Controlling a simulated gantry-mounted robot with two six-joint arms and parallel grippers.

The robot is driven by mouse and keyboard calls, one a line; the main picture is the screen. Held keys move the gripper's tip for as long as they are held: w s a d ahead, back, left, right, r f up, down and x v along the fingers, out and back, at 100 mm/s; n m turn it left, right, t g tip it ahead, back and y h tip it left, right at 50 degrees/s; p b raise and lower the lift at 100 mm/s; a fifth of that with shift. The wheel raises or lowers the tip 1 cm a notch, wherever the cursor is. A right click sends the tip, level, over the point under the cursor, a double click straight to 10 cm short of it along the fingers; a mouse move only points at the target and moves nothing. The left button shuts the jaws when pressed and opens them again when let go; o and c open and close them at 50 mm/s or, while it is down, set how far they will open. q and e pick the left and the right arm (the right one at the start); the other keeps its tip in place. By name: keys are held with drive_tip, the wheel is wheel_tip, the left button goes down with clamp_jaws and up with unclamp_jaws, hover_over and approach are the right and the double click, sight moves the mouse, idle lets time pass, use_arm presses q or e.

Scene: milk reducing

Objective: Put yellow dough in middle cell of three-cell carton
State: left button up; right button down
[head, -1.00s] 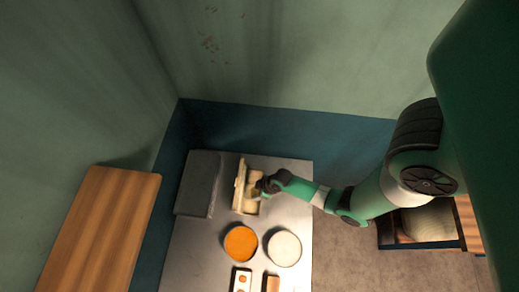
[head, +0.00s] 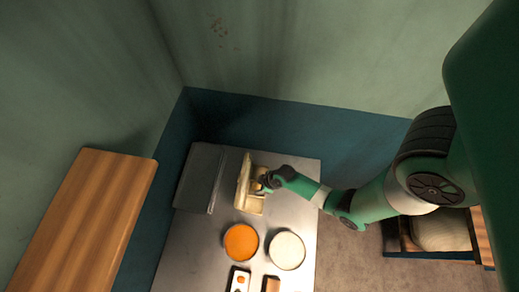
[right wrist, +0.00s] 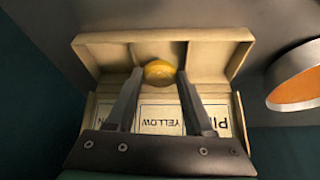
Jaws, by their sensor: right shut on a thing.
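The open three-cell carton (head: 243,190) stands on the metal table. In the right wrist view the carton (right wrist: 235,36) shows its cells at the top and its labelled panel below, with the words upside down; the middle label (right wrist: 161,120) reads YELLOW. My right gripper (head: 263,187) is over the carton. In the right wrist view my right gripper (right wrist: 158,73) is shut on the yellow dough (right wrist: 158,70), which is round and lines up with the middle cell. I cannot tell whether the dough touches the cell floor. My left gripper is not in view.
An orange-filled round bowl (head: 241,242) and a white-filled one (head: 287,250) stand in front of the carton. A dark grey slab (head: 200,175) lies left of it. Two small items (head: 240,281) are at the front. A wooden surface (head: 98,220) is at the far left.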

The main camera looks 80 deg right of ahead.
drive_tip(key=shift+f, duration=0.25)
idle(0.4)
drive_tip(key=shift+c, duration=1)
unclamp_jaws()
drive_tip(key=p+v, duration=0.7)
drive_tip(key=v, duration=0.4)
drive_tip(key=shift+s+r+p, duration=0.15)
drive_tip(key=shift+r+p, duration=0.2)
